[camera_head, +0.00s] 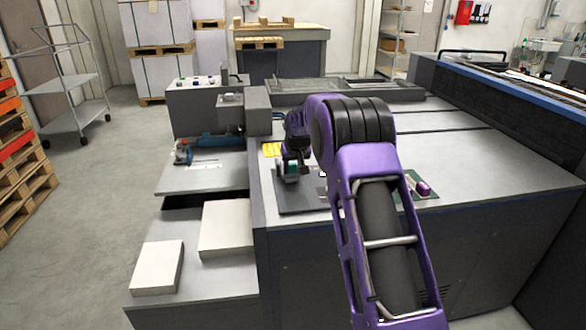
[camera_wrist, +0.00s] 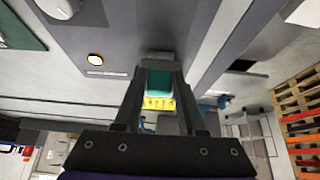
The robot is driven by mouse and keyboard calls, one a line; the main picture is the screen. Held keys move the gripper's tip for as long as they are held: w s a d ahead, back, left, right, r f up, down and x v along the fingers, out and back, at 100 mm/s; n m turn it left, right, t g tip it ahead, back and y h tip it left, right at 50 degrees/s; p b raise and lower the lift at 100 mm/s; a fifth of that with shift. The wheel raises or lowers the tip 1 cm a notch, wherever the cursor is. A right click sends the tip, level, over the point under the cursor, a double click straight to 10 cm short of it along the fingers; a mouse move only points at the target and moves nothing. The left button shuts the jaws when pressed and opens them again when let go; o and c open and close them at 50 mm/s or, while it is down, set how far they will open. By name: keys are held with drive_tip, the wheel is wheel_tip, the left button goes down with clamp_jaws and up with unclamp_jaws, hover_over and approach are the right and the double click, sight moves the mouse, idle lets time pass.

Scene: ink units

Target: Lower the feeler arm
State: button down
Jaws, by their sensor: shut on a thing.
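My gripper (camera_head: 291,172) is over the near left part of the machine's grey top, above a dark grey plate (camera_head: 296,198). In the wrist view, my gripper (camera_wrist: 160,72) has its fingers on either side of a teal block (camera_wrist: 157,86) and is shut on it. A grey piece shows at the fingertips, and a yellow patch (camera_wrist: 158,103) lies beyond the teal block. The teal block may be part of the feeler arm, but I cannot tell. My arm hides part of the machine top in the head view.
Pale blocks (camera_head: 226,228) lie on the lower steps. A purple item (camera_head: 424,188) sits on a green plate at right. Behind stands a grey box with buttons (camera_head: 197,80).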

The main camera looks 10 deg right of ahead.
drive_tip(key=shift+s+f+g, duration=0.3)
drive_tip(key=shift+s+f, duration=0.1)
drive_tip(key=shift+f, duration=0.45)
drive_tip(key=c, duration=0.7)
unclamp_jaws()
drive_tip(key=shift+c, duration=0.2)
drive_tip(key=shift+o, duration=1.1)
drive_tip(key=shift+w, duration=0.15)
drive_tip(key=shift+o, duration=0.2)
drive_tip(key=shift+r, duration=0.25)
drive_tip(key=shift+r, duration=0.1)
drive_tip(key=p+v, duration=0.1)
drive_tip(key=v, duration=1.6)
drive_tip(key=shift+s+p, duration=0.2)
drive_tip(key=shift+p, duration=0.2)
